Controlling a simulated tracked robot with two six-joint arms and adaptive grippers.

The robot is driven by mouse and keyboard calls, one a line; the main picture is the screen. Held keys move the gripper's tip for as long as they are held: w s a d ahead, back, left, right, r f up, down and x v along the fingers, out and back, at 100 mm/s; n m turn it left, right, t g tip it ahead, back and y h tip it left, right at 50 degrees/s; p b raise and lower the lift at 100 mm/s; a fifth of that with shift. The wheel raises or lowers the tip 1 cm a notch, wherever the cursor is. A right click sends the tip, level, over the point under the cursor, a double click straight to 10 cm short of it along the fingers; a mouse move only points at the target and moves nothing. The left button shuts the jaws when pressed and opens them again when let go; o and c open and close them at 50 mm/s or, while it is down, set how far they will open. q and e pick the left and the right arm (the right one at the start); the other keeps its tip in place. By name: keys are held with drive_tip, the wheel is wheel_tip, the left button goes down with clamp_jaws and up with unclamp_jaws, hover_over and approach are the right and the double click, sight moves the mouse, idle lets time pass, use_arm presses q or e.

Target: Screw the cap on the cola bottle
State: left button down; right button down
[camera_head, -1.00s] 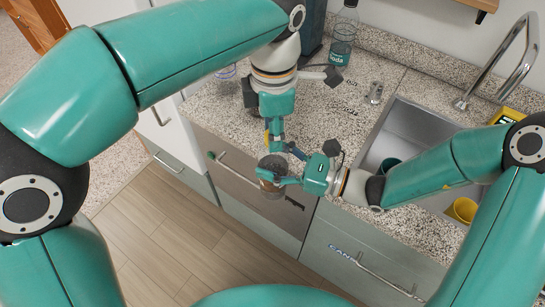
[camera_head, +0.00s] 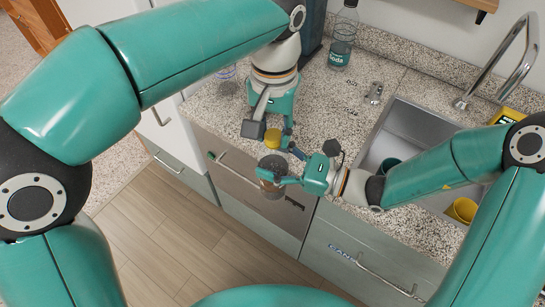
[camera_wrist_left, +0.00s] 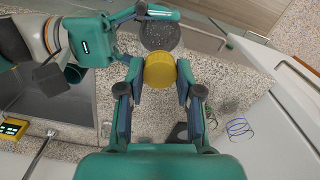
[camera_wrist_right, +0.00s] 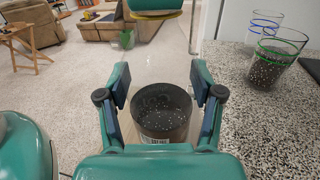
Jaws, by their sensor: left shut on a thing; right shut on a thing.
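The yellow cap (camera_head: 273,138) is held by my left gripper (camera_head: 282,140); the left wrist view shows the cap (camera_wrist_left: 160,71) between both fingers. My right gripper (camera_head: 277,178) is shut on the cola bottle (camera_head: 271,166), a clear, wide vessel with dark contents, held in front of the counter. The right wrist view shows the open-topped bottle (camera_wrist_right: 162,110) between its fingers. The cap is above the bottle and apart from it, with its yellow edge at the top of the right wrist view (camera_wrist_right: 155,14). In the left wrist view the bottle (camera_wrist_left: 161,36) is just beyond the cap.
The speckled counter (camera_head: 325,115) lies behind the grippers. A labelled soda bottle (camera_head: 343,40) stands at its back. Two glasses (camera_wrist_right: 274,58) stand on the counter in the right wrist view.

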use_arm(q)
drive_tip(key=m, duration=0.7)
drive_tip(key=shift+w, duration=0.15)
drive_tip(key=m, duration=1)
drive_tip(key=shift+m, duration=0.3)
drive_tip(key=m, duration=0.5)
drive_tip(key=shift+m, duration=0.3)
drive_tip(key=c, duration=0.8)
unclamp_jaws()
drive_tip(key=shift+o, duration=0.2)
drive_tip(key=shift+r, duration=2.25)
drive_tip(key=shift+c, duration=0.3)
